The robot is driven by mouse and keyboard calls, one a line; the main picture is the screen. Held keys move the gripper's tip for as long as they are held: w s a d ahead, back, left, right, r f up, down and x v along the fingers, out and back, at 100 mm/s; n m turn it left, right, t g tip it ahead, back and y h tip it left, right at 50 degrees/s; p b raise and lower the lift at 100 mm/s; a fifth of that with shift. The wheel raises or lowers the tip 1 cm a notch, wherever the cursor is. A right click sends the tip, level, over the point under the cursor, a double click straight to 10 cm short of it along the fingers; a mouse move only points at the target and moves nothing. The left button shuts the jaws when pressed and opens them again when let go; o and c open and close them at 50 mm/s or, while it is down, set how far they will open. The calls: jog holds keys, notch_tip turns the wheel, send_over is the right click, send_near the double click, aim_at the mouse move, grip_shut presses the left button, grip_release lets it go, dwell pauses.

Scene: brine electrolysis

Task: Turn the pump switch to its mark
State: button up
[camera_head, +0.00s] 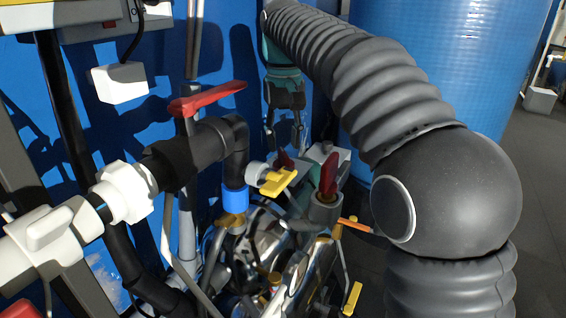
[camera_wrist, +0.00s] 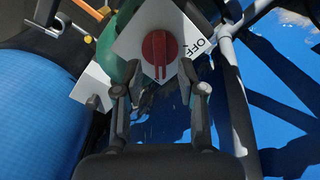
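The pump switch is a round red knob (camera_wrist: 160,55) with a raised ridge on a tilted white plate (camera_wrist: 133,41) in the wrist view. The plate reads OFF at its right corner. My gripper (camera_wrist: 161,76) is open, with its fingertips apart on either side of the knob's lower part. I cannot tell whether they touch it. In the head view my gripper (camera_head: 285,138) points down among the pipes, just above a small dark red part (camera_head: 285,161) that may be the knob. The switch's mark is not clear in either view.
A large blue tank (camera_head: 450,60) is behind.

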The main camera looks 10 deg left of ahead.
aim_at(284, 153)
jog(key=shift+f+b, duration=0.5)
jog(key=shift+f, duration=1.55)
grip_shut()
